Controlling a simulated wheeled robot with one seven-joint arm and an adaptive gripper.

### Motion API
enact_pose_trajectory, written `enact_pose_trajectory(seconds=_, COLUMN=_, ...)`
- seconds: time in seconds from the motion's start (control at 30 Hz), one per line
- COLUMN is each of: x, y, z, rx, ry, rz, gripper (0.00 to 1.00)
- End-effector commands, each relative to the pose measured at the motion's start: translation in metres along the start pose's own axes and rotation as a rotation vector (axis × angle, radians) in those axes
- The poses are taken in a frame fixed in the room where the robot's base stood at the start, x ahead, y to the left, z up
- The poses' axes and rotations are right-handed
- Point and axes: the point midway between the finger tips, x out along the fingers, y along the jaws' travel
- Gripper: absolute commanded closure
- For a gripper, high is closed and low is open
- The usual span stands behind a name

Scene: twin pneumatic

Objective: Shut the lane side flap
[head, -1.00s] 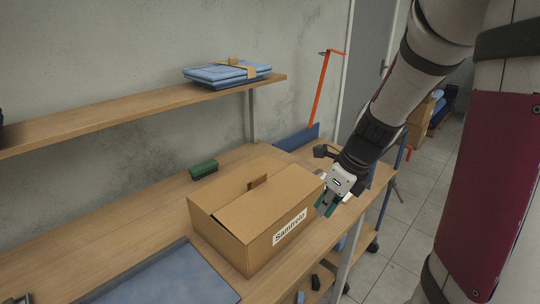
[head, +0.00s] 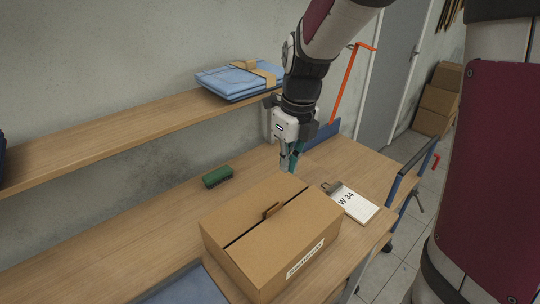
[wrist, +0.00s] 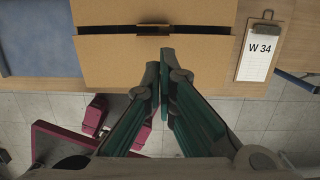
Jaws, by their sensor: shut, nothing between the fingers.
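A brown cardboard box (head: 270,265) with a printed label stands on the wooden bench. Its two long top flaps lie nearly flat, with a dark slit between them. The front flap (head: 290,228) is on the side toward the floor tiles; the back flap (head: 245,208) is toward the wall. A small brown tab (head: 272,210) shows at the slit. In the wrist view the floor-side flap (wrist: 110,62) is under my fingers, and the slit runs across above them. My gripper (head: 289,165) is shut and empty, above the box's far end. I cannot tell whether it touches.
A clipboard marked W 34 (head: 354,202) lies to the right of the box. A green brush (head: 217,177) lies behind it. A shelf (head: 120,140) with folded blue cloths (head: 235,80) runs along the wall.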

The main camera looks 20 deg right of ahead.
Motion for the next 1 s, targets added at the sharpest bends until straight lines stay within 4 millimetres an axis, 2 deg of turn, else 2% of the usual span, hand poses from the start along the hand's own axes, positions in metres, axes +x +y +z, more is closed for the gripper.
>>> enact_pose_trajectory(seconds=0.4, x=0.083, y=-0.001, z=0.0, rx=0.002, ry=0.004, rz=0.001, gripper=1.0)
enact_pose_trajectory(seconds=0.6, x=0.112, y=-0.001, z=0.0, rx=0.001, ry=0.002, rz=0.0, gripper=1.0)
enact_pose_trajectory(seconds=0.8, x=0.126, y=-0.001, z=0.0, rx=0.0, ry=0.0, rz=0.0, gripper=1.0)
enact_pose_trajectory(seconds=1.0, x=0.127, y=-0.001, z=0.0, rx=0.0, ry=-0.002, rz=-0.001, gripper=1.0)
